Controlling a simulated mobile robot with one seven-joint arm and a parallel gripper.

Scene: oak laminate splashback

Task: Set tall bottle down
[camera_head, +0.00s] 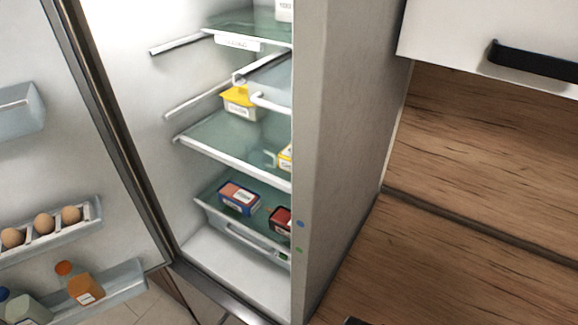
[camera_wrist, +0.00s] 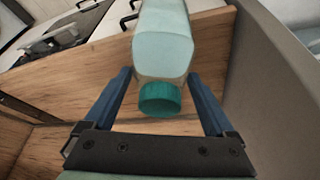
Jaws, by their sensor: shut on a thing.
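The tall bottle (camera_wrist: 163,45) is pale and see-through with a teal cap (camera_wrist: 160,99). It shows in the wrist view, cap towards the camera, and its far end runs out of the top of the picture. My gripper (camera_wrist: 159,76) has its two blue fingers on either side of the bottle just behind the cap and is shut on it. Whether the bottle's base touches anything is hidden. The held bottle does not show in the head view.
An open fridge (camera_head: 235,150) holds a yellow tub (camera_head: 239,102) and several packages on glass shelves. Its door (camera_head: 60,150) carries eggs and bottles. Wooden panelling (camera_head: 480,160) lies right of the fridge, under a white cabinet (camera_head: 470,40). Drawers with black handles show in the wrist view (camera_wrist: 70,30).

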